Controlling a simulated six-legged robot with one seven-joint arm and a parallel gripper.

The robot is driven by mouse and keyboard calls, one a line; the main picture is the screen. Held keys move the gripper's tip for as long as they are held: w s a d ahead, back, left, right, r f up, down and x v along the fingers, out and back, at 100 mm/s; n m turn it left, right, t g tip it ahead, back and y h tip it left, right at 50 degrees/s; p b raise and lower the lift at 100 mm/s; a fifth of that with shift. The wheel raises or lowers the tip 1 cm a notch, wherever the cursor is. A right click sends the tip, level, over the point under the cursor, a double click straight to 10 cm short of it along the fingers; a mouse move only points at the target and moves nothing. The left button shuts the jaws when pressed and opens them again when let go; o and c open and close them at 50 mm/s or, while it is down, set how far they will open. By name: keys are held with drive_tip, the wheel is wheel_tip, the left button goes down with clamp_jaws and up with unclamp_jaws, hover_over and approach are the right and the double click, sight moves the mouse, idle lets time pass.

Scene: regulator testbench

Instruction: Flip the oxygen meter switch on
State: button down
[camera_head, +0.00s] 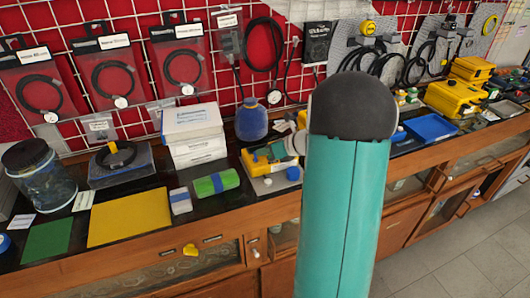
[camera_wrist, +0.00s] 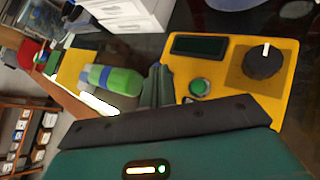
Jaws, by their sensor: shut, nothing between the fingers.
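The oxygen meter is a yellow box (camera_wrist: 222,100) in the wrist view, with a dark display (camera_wrist: 198,45), a round green button (camera_wrist: 200,86) in a pale ring, and a black round knob (camera_wrist: 263,62) with a white mark toward the picture's top. In the head view the yellow meter (camera_head: 257,163) sits on the bench, partly hidden by my arm. My gripper (camera_wrist: 160,78) is shut and empty, at the meter's left edge in the wrist view, beside the display and button. I cannot tell whether it touches. In the head view my gripper (camera_head: 285,147) is over the meter's right side.
A blue tray (camera_head: 430,128) and a yellow case (camera_head: 455,97) are to the right.

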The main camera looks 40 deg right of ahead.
drive_tip(key=shift+w+r, duration=0.1)
drive_tip(key=shift+r, duration=0.05)
drive_tip(key=shift+r, duration=0.75)
drive_tip(key=shift+s+d+r, duration=0.15)
drive_tip(key=shift+s+r, duration=0.05)
drive_tip(key=shift+s, duration=0.05)
drive_tip(key=w+r+v, duration=0.1)
drive_tip(key=v, duration=1.2)
drive_tip(key=shift+w+d+r, duration=0.25)
drive_tip(key=shift+w+r, duration=0.05)
drive_tip(key=shift+r, duration=0.05)
